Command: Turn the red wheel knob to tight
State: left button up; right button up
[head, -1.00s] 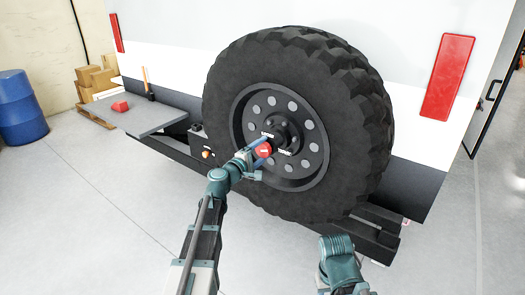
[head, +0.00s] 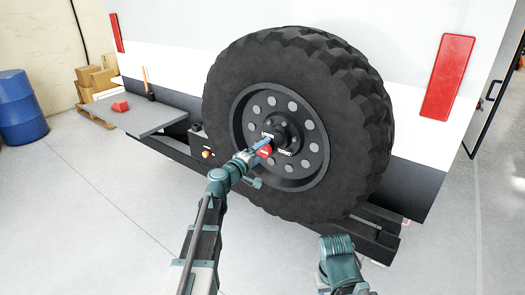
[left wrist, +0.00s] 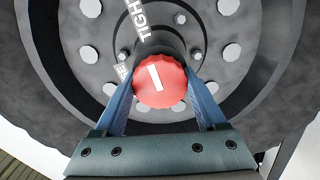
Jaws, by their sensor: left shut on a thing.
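The red wheel knob (head: 264,151) sits on the dark hub at the middle of the spare wheel (head: 296,185). In the left wrist view the knob (left wrist: 163,88) is round with a ribbed edge and bears a white bar, slightly tilted. My left gripper (head: 258,147) is shut on the knob, with one blue finger (left wrist: 117,108) on each side of it. A white "TIGHT" label (left wrist: 131,22) shows above and left of the knob in the left wrist view; a second label is mostly hidden there. My right gripper's fingers are not in view.
The large black tyre (head: 365,130) surrounds the hub, mounted on the white caravan's rear. A dark bumper beam (head: 375,240) runs below. A grey platform (head: 155,120) with a small red item stands left. A blue barrel (head: 20,105) and boxes (head: 95,75) are farther back.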

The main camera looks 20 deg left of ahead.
pick_arm(q)
jog(key=o, duration=1.3)
jog(key=v, duration=1.3)
jog(key=shift+s+a, duration=0.1)
jog(key=shift+s, duration=0.3)
